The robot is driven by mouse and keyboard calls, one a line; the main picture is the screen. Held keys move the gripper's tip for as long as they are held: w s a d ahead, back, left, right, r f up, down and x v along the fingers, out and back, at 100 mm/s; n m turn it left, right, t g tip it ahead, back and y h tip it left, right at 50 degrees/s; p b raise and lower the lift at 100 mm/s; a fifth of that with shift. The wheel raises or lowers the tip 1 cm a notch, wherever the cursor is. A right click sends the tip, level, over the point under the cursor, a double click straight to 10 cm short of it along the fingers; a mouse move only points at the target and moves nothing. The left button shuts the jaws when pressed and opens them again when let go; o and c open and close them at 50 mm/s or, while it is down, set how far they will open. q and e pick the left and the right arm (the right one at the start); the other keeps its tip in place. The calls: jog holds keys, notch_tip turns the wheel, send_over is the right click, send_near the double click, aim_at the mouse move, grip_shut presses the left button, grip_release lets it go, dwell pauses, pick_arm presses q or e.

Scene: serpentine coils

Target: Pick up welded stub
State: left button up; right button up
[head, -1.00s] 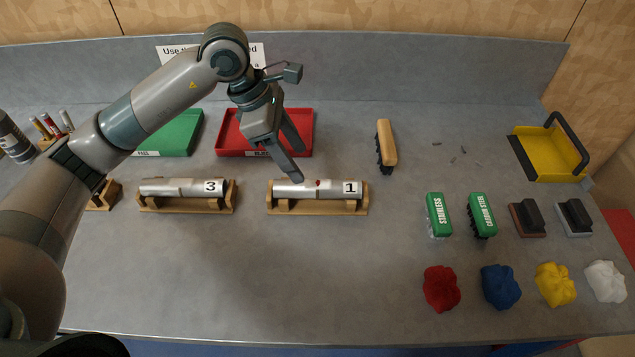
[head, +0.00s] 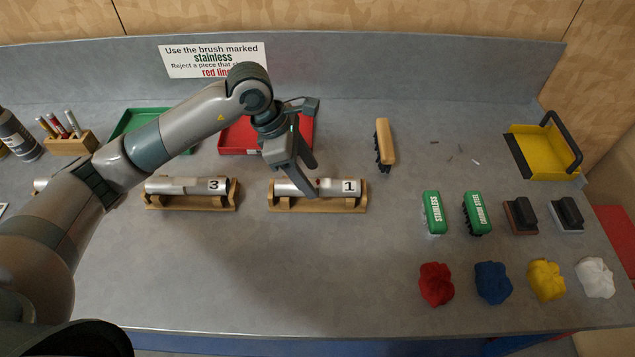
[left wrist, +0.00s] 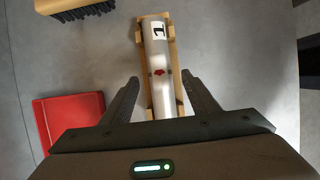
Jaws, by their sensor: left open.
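The silver stub marked 1 (head: 343,187) lies in a wooden cradle (head: 340,207) at the middle of the bench. In the left wrist view the stub (left wrist: 157,52) has a red mark near its middle. My left gripper (head: 313,178) is open at this stub, pointing down. In the left wrist view its fingers (left wrist: 160,82) lie on either side of the stub, with gaps, and contact cannot be told. A stub marked 3 (head: 190,186) lies in another cradle (head: 190,205) to the left. Another stub (head: 41,184) at far left is mostly hidden by my arm. My right gripper is out of view.
A red tray (head: 232,143) and a green tray (head: 126,121) stand behind, partly covered by my arm. A wooden brush (head: 386,141) and green brushes (head: 433,212) lie to the right, with coloured cloths (head: 493,283) in front. The front middle is clear.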

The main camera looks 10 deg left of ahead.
aim_at(315, 182)
pick_arm(q)
jog(key=p+x, duration=0.1)
jog(key=x, duration=0.1)
jog(key=shift+d+f, duration=0.3)
jog(key=shift+f, duration=0.25)
grip_shut()
jog(key=shift+w+r, duration=0.1)
jog(key=shift+r, duration=0.1)
